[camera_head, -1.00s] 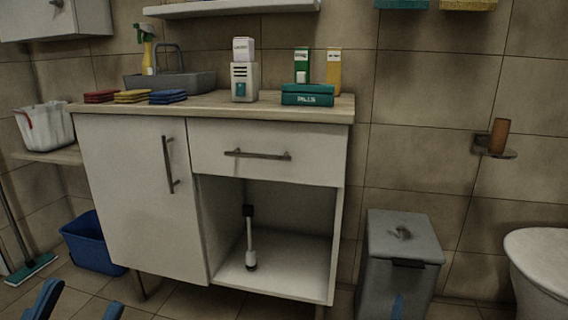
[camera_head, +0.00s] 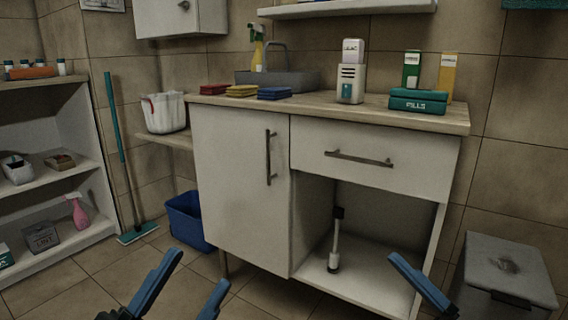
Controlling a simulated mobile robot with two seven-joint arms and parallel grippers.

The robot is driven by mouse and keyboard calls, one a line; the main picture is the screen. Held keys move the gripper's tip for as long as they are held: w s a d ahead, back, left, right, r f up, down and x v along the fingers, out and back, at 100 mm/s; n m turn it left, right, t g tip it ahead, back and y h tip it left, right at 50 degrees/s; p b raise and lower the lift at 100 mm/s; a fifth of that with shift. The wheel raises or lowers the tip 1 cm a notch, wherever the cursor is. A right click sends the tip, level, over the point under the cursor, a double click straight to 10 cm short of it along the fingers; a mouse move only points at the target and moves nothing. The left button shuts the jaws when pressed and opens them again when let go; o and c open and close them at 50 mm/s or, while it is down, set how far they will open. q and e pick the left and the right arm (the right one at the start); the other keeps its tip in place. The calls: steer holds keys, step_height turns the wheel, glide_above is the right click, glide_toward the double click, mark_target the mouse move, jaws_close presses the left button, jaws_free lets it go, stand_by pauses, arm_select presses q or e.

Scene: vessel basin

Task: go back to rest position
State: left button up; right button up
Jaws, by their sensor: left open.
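My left gripper (camera_head: 199,268) is at the bottom of the head view, left of centre. Its two blue fingers are spread apart, with nothing between them. It shows in front of the tiled floor, left of the white cabinet (camera_head: 235,190). Of my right gripper (camera_head: 418,284), a blue finger shows at the bottom right, in front of the cabinet's open lower compartment. Its other finger cannot be made out, so its opening is unclear. Most of both arms lies below the picture.
The cabinet's wooden top (camera_head: 330,105) carries sponges, a sink, a dispenser and boxes. A blue bucket (camera_head: 188,222) and a mop (camera_head: 118,160) stand left of it. A shelf unit (camera_head: 50,105) is at far left, a grey bin (camera_head: 505,275) at right.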

arm_select(q)
step_height(320, 180, down, 6)
steer(key=f+n+g+y+p, duration=0.1)
steer(key=n+g+y+p, duration=0.1)
steer(key=n+y+p, duration=0.7)
steer(key=s+a+r+n+g+y+p, duration=0.1)
steer(key=r+p, duration=0.4)
steer(key=p, duration=1.3)
steer(key=s+a+r+n+g+y+p, duration=0.1)
steer(key=a+r+g+y+p, duration=0.2)
steer(key=p, duration=1.5)
step_height(320, 180, up, 2)
steer(key=g+y, duration=0.1)
steer(key=g, duration=0.2)
steer(key=shift+s+a, duration=0.2)
steer(key=shift+a, duration=0.15)
arm_select(e)
steer(key=s+d+r+m+g+h, duration=0.2)
steer(key=d+r+m+g+h, duration=0.3)
steer(key=m+h, duration=1)
steer(key=shift+d+r, duration=0.15)
steer(key=shift+r, duration=0.6)
